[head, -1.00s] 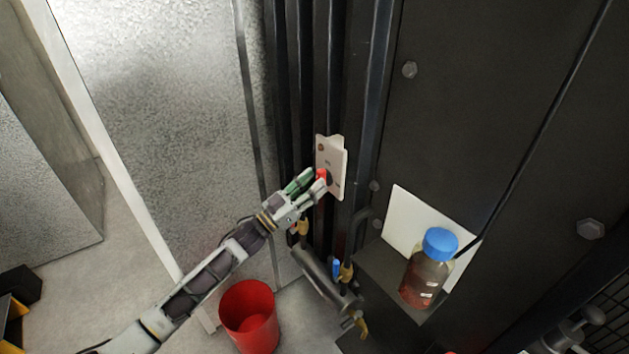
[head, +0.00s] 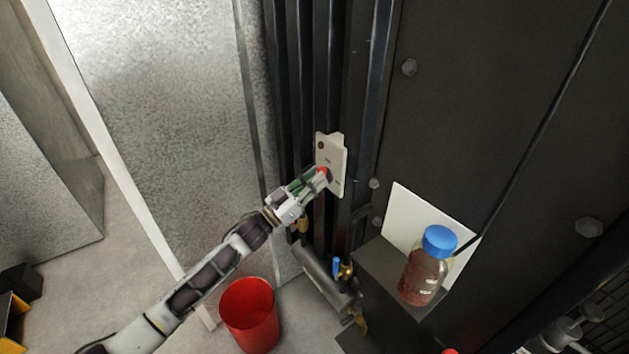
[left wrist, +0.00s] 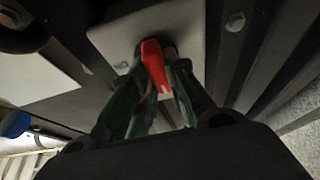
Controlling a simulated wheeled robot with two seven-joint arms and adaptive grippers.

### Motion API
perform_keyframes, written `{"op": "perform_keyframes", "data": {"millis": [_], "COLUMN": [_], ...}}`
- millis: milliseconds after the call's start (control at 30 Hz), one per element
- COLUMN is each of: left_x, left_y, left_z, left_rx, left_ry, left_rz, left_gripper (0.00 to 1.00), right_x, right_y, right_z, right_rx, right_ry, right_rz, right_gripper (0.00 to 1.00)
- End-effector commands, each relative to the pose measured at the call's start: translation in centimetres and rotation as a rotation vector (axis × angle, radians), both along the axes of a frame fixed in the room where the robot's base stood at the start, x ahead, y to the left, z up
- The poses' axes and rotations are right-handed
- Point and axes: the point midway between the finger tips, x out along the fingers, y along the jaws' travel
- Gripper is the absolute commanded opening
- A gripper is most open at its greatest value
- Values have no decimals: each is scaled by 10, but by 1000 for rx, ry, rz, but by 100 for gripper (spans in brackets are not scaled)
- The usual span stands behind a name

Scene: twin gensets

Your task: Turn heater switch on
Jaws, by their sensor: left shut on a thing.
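The heater switch is a red knob (head: 323,172) on a pale panel plate (head: 331,153) fixed to the dark ribbed housing. In the left wrist view the red knob (left wrist: 155,66) stands out from the plate (left wrist: 180,22), between the fingers. My left gripper (head: 319,178) is at the plate, its fingers shut on the red knob; the left wrist view shows the fingers (left wrist: 152,80) on either side of it. The fingers partly hide the knob in the head view. My right gripper is not in view.
A bottle with a blue cap (head: 423,268) stands on a dark ledge right of the panel. A red bucket (head: 249,318) is on the floor below my left arm. A grey cylinder with fittings (head: 322,274) lies below the plate. A metal cabinet wall (head: 165,110) is at the left.

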Motion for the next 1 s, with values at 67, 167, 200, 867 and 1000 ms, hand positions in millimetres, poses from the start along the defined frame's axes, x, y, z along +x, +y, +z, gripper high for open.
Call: {"op": "perform_keyframes", "data": {"millis": [67,167,200,867,1000], "left_x": [0,0,0,1,1], "left_y": [0,0,0,1,0], "left_z": [0,0,-1,-1,0], "left_rx": [4,15,22,299,378], "left_ry": [-6,-21,-28,-414,-522], "left_rz": [0,0,0,0,0], "left_gripper": [0,0,0,0,0], "right_x": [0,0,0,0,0], "right_y": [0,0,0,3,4], "right_z": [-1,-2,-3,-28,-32], "right_rx": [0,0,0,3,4], "right_ry": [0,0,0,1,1], "right_rz": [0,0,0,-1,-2], "right_gripper": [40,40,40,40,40]}}
